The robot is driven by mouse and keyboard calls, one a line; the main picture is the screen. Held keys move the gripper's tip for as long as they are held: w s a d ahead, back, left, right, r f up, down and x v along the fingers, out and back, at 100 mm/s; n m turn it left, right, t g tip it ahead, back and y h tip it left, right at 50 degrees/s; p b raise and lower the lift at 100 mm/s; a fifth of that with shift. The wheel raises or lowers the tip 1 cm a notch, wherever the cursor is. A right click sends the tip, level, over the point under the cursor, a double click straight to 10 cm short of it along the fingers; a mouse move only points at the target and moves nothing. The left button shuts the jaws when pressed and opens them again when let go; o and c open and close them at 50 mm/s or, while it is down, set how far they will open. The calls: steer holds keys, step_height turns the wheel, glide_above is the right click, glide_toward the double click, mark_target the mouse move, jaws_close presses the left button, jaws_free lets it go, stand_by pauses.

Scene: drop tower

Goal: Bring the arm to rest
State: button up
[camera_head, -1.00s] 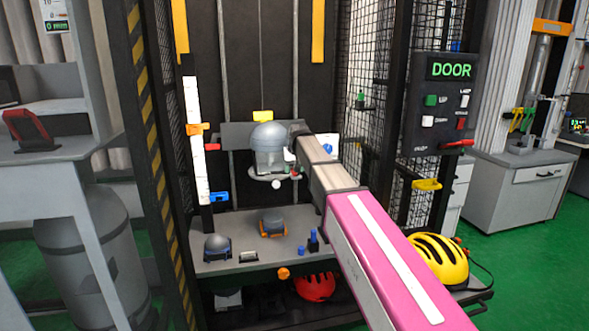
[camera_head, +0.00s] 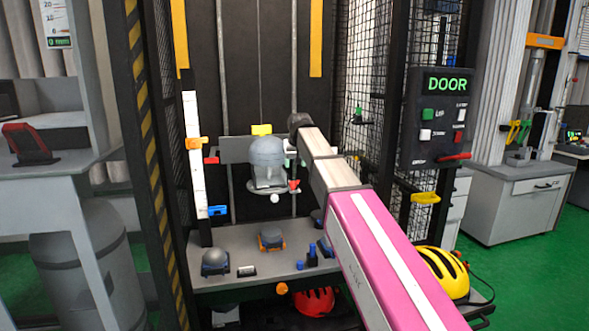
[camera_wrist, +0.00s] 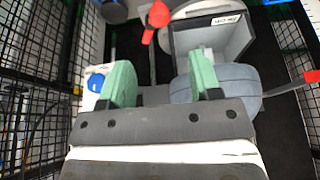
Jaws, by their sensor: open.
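My arm reaches from the lower right into the drop tower in the head view, and its end is at the grey headform on the carriage (camera_head: 268,165). My gripper (camera_wrist: 162,82) shows in the wrist view with its two green fingers apart and nothing between them. The grey headform also shows in the wrist view (camera_wrist: 240,83), just beyond and beside the right finger. I cannot tell whether they touch.
Mesh walls and posts close in both sides. A control panel (camera_head: 437,120) reading DOOR stands right. Below lie a bench shelf (camera_head: 235,245) with small fixtures, a red helmet (camera_head: 314,301) and a yellow helmet (camera_head: 441,271). A white scale (camera_head: 195,150) with coloured markers stands left.

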steer(key=shift+r, duration=0.1)
steer(key=s+d+f+g, duration=0.1)
steer(key=s+d+f, duration=0.25)
steer(key=f, duration=0.45)
steer(key=s+d+f+m, duration=0.1)
steer(key=s+d+f, duration=0.2)
steer(key=d+f, duration=0.3)
steer(key=s+d+f+g, duration=0.1)
steer(key=s+d+f, duration=0.25)
steer(key=f, duration=0.55)
steer(key=s+d+f, duration=0.3)
steer(key=s+f, duration=0.3)
steer(key=s+d+f+m+g, duration=0.1)
steer(key=s+d+f, duration=0.3)
steer(key=s+f, duration=0.2)
steer(key=s+d+f+m+g+h, duration=0.1)
steer(key=s+d+f, duration=0.2)
steer(key=s+f, duration=0.3)
steer(key=shift+s+d, duration=0.2)
steer(key=shift+s, duration=0.65)
